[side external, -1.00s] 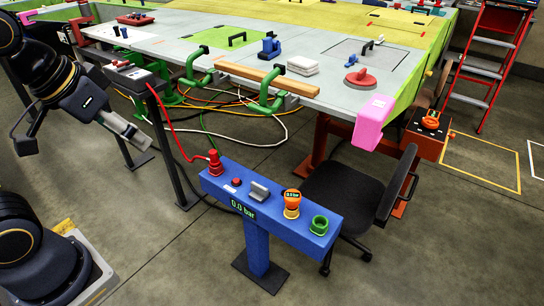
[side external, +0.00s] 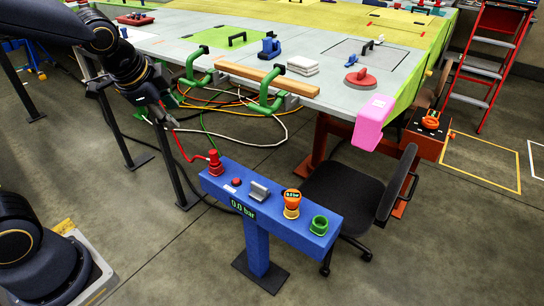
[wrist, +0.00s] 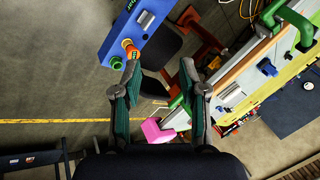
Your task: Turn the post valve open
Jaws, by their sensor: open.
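The blue post (side external: 322,232) stands on the floor in the side view, its display reading 0.0 bar. Along its top are a red hose fitting (side external: 215,163), a red button (side external: 236,182), a grey block-like handle (side external: 259,190), an orange knob (side external: 292,198) and a green ring-shaped fitting (side external: 319,225). I cannot tell for sure which part is the valve. In the wrist view the grey handle (wrist: 146,20), orange knob (wrist: 130,47) and green fitting (wrist: 116,63) show at upper left. My gripper (wrist: 160,66) is open and empty, apart from the post; in the side view it is left of it.
A black office chair (side external: 345,196) stands just behind the post's right end. The large workbench (side external: 320,75) with green clamps (side external: 265,100) and a pink corner block (side external: 373,122) lies beyond. A red hose (side external: 186,150) runs to the post. Floor in front is clear.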

